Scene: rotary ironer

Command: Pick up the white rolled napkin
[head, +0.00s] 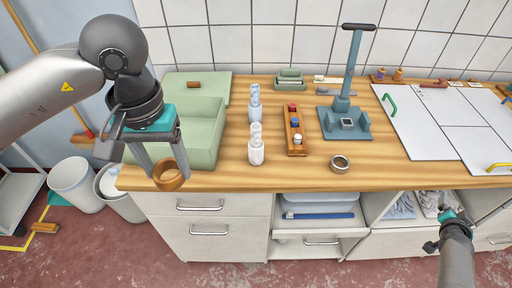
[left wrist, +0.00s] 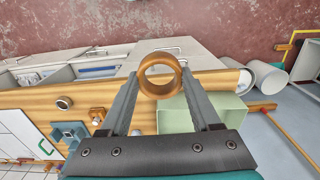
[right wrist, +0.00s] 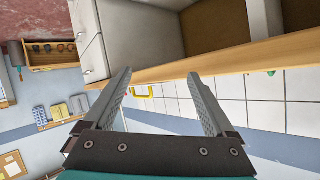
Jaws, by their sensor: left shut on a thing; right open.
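The white rolled napkin (head: 256,151) appears to be the white upright form with a narrow top, standing near the front of the wooden counter in the head view. A similar pale blue one (head: 255,107) stands behind it. My left gripper (head: 167,174) is shut on a wooden ring (head: 178,183), left of the napkin and apart from it, near the counter's front edge. The ring also shows between the fingertips in the left wrist view (left wrist: 160,95). My right gripper (head: 439,231) is open and empty, low in front of the cabinets at the right.
A green open box (head: 207,133) stands left of the napkins. A wooden holder (head: 294,132) with small coloured pieces, a grey metal ring (head: 340,163) and a blue-grey stand (head: 345,122) are to the right. White panels (head: 425,125) lie at far right. Counter between napkin and metal ring is partly clear.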

